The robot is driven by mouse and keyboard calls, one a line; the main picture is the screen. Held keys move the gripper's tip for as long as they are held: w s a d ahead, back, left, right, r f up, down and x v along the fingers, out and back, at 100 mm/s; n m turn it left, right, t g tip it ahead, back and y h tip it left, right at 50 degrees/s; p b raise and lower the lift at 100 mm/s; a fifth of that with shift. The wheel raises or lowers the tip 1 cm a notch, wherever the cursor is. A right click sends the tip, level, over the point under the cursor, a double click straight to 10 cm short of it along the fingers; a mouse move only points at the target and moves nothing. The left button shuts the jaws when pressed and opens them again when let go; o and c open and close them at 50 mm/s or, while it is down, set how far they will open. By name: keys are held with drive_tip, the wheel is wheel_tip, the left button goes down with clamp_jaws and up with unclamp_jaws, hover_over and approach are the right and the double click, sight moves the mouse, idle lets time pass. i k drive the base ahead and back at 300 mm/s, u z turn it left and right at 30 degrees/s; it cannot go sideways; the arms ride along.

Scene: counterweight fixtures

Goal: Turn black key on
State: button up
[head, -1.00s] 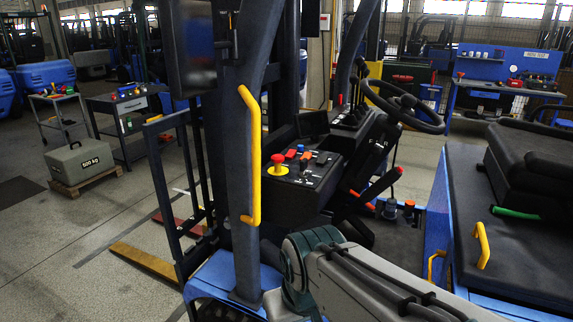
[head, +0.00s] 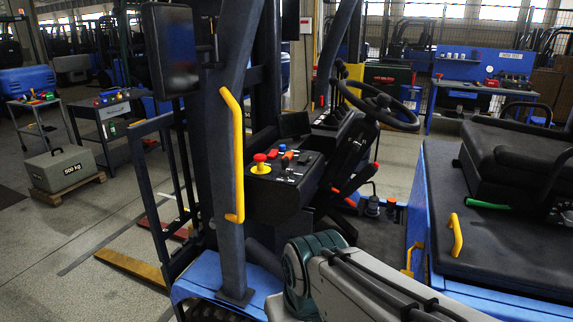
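My teal and grey arm reaches in at the bottom, in front of the forklift. My gripper is not in view.
A dark pillar with a yellow grab handle (head: 236,150) stands left of the console. The blue-sided seat platform (head: 500,240), with a smaller yellow handle (head: 455,235), is on the right. A 500 kg weight (head: 60,168) on a pallet stands far left. Floor at left is mostly clear.

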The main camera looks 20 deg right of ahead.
sight(285, 161)
drive_tip(key=z, duration=0.5)
drive_tip(key=k, duration=1.15)
drive_tip(key=u, duration=0.05)
drive_tip(key=i, duration=0.55)
drive_tip(key=u, duration=0.75)
drive_tip(key=i, duration=0.65)
drive_tip(key=z, duration=0.6)
drive_tip(key=i, duration=0.75)
drive_tip(key=z, duration=0.7)
